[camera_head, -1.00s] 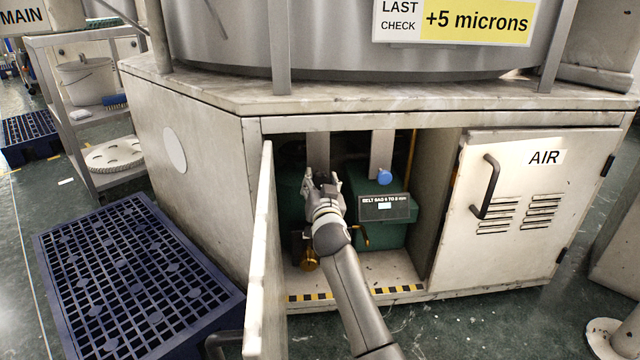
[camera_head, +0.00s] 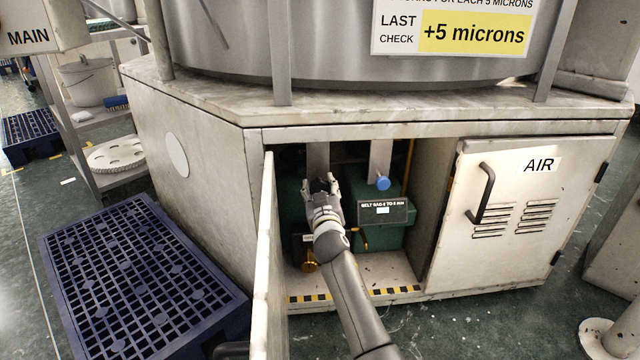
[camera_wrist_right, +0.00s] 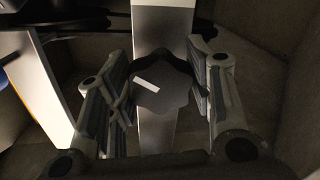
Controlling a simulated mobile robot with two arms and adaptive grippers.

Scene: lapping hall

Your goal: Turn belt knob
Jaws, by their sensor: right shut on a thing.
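The belt knob, dark and lobed with a white mark, sits between the fingers of my right gripper in the right wrist view (camera_wrist_right: 165,95). My right gripper (camera_head: 322,188) reaches into the open cabinet and is shut on this knob, which is mostly hidden by the fingers in the head view. The knob sits in front of a pale upright bar (camera_wrist_right: 158,135). A small sign about belt sag (camera_head: 385,212) is on the green housing to the right. My left gripper is not in view.
A blue knob (camera_head: 382,183) is right of my gripper. The open cabinet door (camera_head: 262,260) stands close left of my arm. The AIR door (camera_head: 535,215) is shut. A brass-coloured part (camera_head: 310,262) sits below my gripper. A blue grid pallet (camera_head: 140,280) lies left.

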